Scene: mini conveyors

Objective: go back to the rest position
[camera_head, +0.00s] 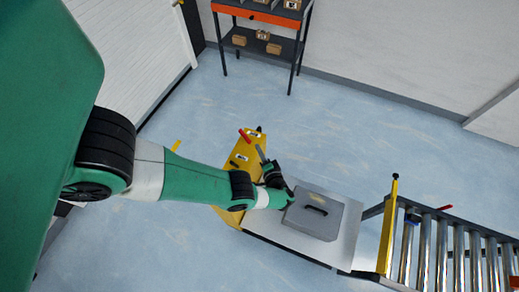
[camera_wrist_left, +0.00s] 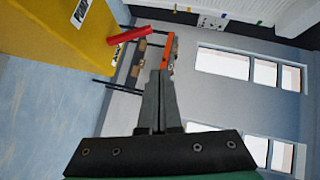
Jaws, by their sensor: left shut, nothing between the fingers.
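My left arm reaches in from the left in the head view, and my left gripper (camera_head: 260,149) is up beside the yellow unit, left of the grey case. In the left wrist view the left gripper's fingers (camera_wrist_left: 161,80) are together with nothing between them. They point toward the far wall and shelf. A red cylinder (camera_wrist_left: 127,35) shows against the yellow unit (camera_wrist_left: 70,30), left of the fingertips and apart from them in that picture. My right gripper is in neither view.
A grey case (camera_head: 325,224) with a black handle sits on a light table (camera_head: 352,245). A roller conveyor (camera_head: 440,255) with a yellow post stands at the right. A shelf (camera_head: 258,16) with small boxes stands at the back. The floor between is clear.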

